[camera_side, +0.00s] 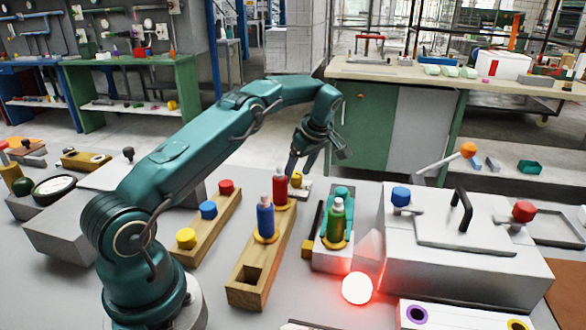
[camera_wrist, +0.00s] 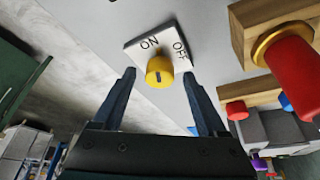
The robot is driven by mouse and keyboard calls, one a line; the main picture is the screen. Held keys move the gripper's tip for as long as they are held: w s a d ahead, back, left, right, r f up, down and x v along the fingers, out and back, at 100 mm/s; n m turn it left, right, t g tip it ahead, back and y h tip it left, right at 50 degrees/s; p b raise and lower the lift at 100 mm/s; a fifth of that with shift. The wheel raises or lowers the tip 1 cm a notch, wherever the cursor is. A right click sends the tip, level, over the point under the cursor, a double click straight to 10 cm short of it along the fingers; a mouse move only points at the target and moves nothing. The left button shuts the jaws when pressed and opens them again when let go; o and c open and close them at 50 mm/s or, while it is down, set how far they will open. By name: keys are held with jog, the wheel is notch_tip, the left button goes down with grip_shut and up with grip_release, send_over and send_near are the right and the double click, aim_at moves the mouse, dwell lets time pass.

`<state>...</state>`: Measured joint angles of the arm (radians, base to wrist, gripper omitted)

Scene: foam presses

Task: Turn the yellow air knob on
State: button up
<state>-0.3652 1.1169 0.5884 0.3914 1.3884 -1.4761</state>
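The yellow air knob (camera_wrist: 160,70) sits on a white plate (camera_wrist: 134,52) lettered ON and OFF in the wrist view. Its dark mark is small, and I cannot tell for sure which word it points to. In the side view the knob (camera_side: 297,179) shows small, behind the red bottle and partly hidden by my gripper. My gripper (camera_wrist: 159,74) is open, with one finger on each side of the knob. No contact between the fingers and the knob shows.
A wooden rack (camera_side: 248,290) with a red bottle (camera_side: 280,188) and a blue bottle (camera_side: 265,217) stands close by. A green bottle (camera_side: 336,221) is in the fixture to its right. A grey machine (camera_side: 450,270) stands at the right, and a red lamp (camera_side: 357,288) glows in front.

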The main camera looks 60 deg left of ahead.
jog(key=shift+v, duration=2.6)
